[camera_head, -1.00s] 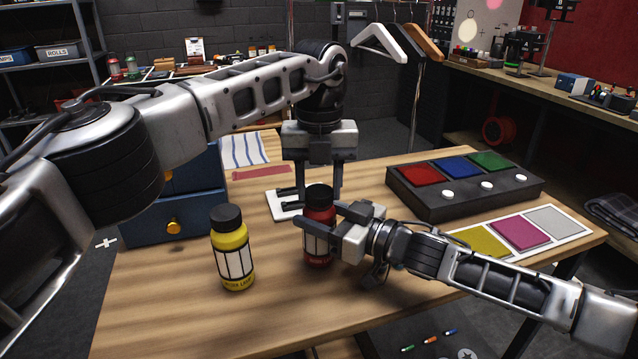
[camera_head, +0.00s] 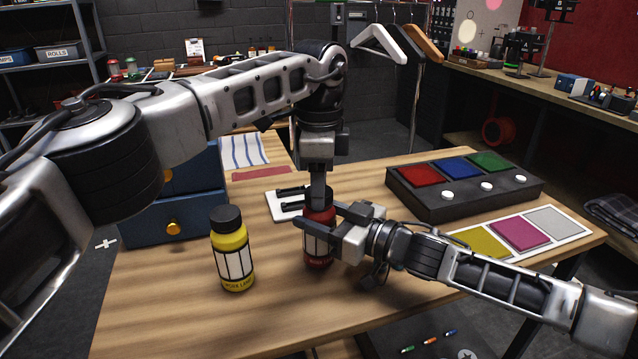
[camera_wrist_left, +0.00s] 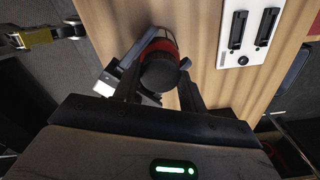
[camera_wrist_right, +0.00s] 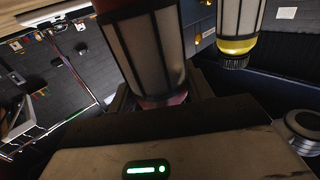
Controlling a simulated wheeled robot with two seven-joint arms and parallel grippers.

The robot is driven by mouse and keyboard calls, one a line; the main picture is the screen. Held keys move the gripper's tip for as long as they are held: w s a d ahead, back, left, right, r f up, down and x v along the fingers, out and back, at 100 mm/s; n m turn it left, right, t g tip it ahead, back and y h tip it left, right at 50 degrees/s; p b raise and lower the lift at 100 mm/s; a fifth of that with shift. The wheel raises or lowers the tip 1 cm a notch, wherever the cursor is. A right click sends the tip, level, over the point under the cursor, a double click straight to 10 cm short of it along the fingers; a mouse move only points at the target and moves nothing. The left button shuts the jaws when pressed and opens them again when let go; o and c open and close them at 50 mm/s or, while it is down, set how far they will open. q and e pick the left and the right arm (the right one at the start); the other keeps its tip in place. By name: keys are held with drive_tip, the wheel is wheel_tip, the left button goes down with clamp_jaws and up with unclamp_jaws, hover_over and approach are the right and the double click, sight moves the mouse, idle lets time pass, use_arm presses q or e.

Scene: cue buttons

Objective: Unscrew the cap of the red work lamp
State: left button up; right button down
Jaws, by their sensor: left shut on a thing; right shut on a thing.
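The red work lamp (camera_head: 316,246) stands upright on the table as a red bottle with pale panels. My right gripper (camera_head: 328,220) is shut on its upper body from the right side. The panels fill the right wrist view (camera_wrist_right: 150,48). My left gripper (camera_head: 319,192) points straight down over the lamp, shut on its dark cap, which is mostly hidden in the head view. The left wrist view shows the round black cap (camera_wrist_left: 160,72) between the fingers. I cannot tell whether the cap is loose on the neck.
A yellow work lamp (camera_head: 234,255) with a black cap stands close on the left. A white plate (camera_head: 284,207) with black parts lies behind the red lamp. A button box (camera_head: 465,205) and colour card (camera_head: 572,230) are on the right; blue drawers (camera_head: 170,222) are back left.

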use_arm(q)
drive_tip(key=shift+r, duration=0.15)
drive_tip(key=shift+r, duration=1)
drive_tip(key=shift+r, duration=0.1)
drive_tip(key=shift+r, duration=1.9)
use_arm(e)
drive_tip(key=c, duration=0.5)
unclamp_jaws()
